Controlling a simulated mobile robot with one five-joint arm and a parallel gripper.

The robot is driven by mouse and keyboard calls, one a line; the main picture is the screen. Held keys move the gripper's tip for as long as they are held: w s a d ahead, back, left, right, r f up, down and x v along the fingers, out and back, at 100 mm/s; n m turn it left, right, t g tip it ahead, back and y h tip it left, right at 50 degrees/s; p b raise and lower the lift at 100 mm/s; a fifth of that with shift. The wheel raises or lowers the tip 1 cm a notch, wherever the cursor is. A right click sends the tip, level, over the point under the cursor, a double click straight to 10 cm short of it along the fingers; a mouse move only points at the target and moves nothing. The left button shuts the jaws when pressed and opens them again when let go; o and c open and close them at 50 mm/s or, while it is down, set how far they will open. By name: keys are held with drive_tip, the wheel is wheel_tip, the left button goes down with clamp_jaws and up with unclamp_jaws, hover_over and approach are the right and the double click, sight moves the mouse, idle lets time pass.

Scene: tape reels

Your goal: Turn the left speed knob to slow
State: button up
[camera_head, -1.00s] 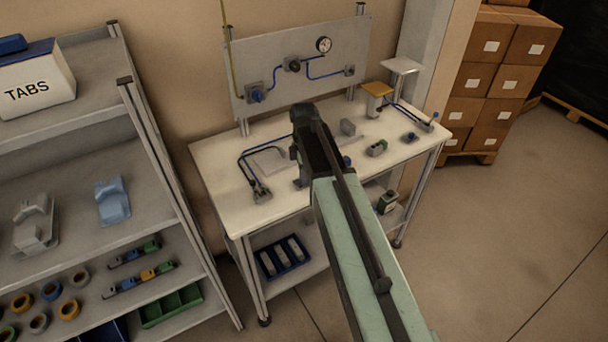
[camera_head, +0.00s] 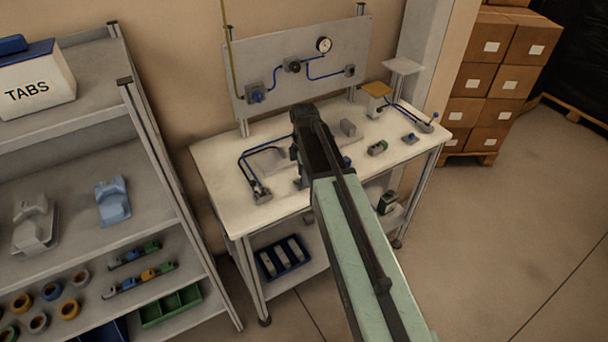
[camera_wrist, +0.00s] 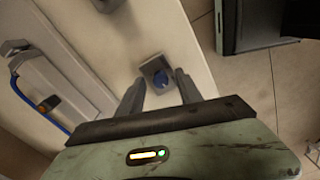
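The fingers do not visibly press on the knob. I cannot read any speed mark on it. In the head view my arm covers much of this spot, and a small grey piece (camera_head: 299,184) shows just left of the arm.
A panel with a gauge (camera_head: 324,44) stands behind. A shelf rack (camera_head: 150,130) is at left. Open floor lies at right.

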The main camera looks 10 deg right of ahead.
wheel_tip(320, 180, up, 8)
drive_tip(key=p, duration=0.8)
drive_tip(key=shift+f, duration=0.15)
drive_tip(key=shift+f+b, duration=0.35)
drive_tip(key=shift+b, duration=0.2)
drive_tip(key=s+f+m+b, duration=0.1)
drive_tip(key=s, duration=0.1)
drive_tip(key=s+f+m+b, duration=0.1)
drive_tip(key=s, duration=0.2)
drive_tip(key=s+f+m+b, duration=0.1)
drive_tip(key=s, duration=0.1)
drive_tip(key=shift+s, duration=0.4)
drive_tip(key=s+m, duration=0.7)
drive_tip(key=m, duration=0.8)
drive_tip(key=shift+s+f, duration=0.15)
drive_tip(key=shift+f, duration=0.05)
